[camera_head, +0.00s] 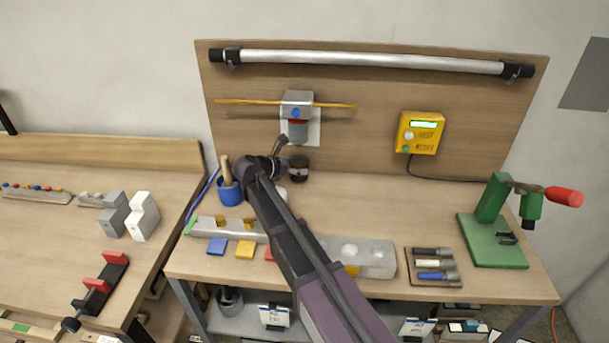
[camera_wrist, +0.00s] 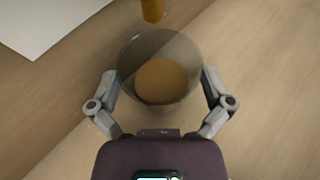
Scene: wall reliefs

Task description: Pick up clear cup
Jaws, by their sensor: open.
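The clear cup (camera_wrist: 160,52) is a round, see-through, greyish vessel in the wrist view, with a brown-orange disc at its bottom; I cannot tell whether this is its base or contents. In the head view it seems to be the small dark cup (camera_head: 299,169) on the workbench, below the wall dispenser. My gripper (camera_wrist: 161,84) is open, with one finger on each side of the cup's near part. I cannot tell whether either finger touches it. In the head view my gripper (camera_head: 281,150) is just left of the cup, partly hidden by my arm.
The dispenser (camera_head: 298,104) with a long yellow bar sits on the back panel. A blue pot (camera_head: 230,191) stands left of my arm. A grey block (camera_head: 372,259) lies in front, a green press (camera_head: 494,238) at right. The bench right of the cup is clear.

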